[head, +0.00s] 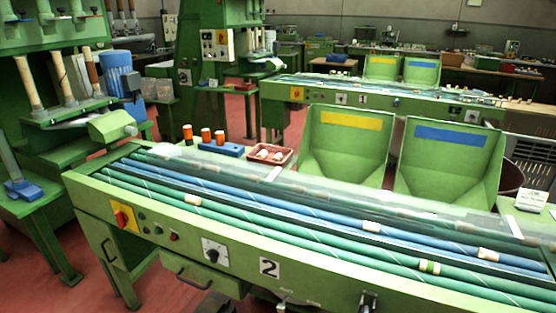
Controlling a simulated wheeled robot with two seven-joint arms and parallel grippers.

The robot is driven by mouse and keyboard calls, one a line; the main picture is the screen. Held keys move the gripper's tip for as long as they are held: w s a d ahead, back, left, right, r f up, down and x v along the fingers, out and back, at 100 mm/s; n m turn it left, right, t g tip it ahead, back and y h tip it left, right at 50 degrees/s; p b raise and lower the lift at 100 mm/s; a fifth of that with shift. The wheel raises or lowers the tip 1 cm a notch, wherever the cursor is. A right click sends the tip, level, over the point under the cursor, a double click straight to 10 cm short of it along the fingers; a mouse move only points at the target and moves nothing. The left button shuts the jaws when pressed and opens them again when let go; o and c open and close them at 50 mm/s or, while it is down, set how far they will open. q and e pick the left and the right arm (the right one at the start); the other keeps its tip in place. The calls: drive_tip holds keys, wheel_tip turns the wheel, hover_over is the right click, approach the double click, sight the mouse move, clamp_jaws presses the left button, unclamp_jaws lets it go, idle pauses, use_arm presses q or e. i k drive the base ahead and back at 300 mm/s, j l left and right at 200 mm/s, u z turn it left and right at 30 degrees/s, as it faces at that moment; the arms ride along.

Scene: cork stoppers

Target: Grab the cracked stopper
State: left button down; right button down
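Several pale cork stoppers lie on the blue and green rollers of the near green bench. One stopper (192,200) is at the left, another stopper (371,227) is right of the middle, and a third stopper (488,255) is at the right. A banded stopper (430,267) with green on it lies on the front rollers. At this size I cannot tell which stopper is cracked. I cannot make out either of my grippers in the head view.
A small red tray (287,157) with pale pieces stands behind the rollers, beside a blue block (222,149) and orange-and-dark cylinders. Two green bins, with a yellow label (349,120) and a blue label (450,135), stand behind the bench. A clear sheet covers the rear rollers.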

sight(263, 154)
drive_tip(key=i+j+u, duration=0.3)
drive_tip(key=i, duration=0.15)
drive_tip(key=i+j+u, duration=0.3)
drive_tip(key=i, duration=0.15)
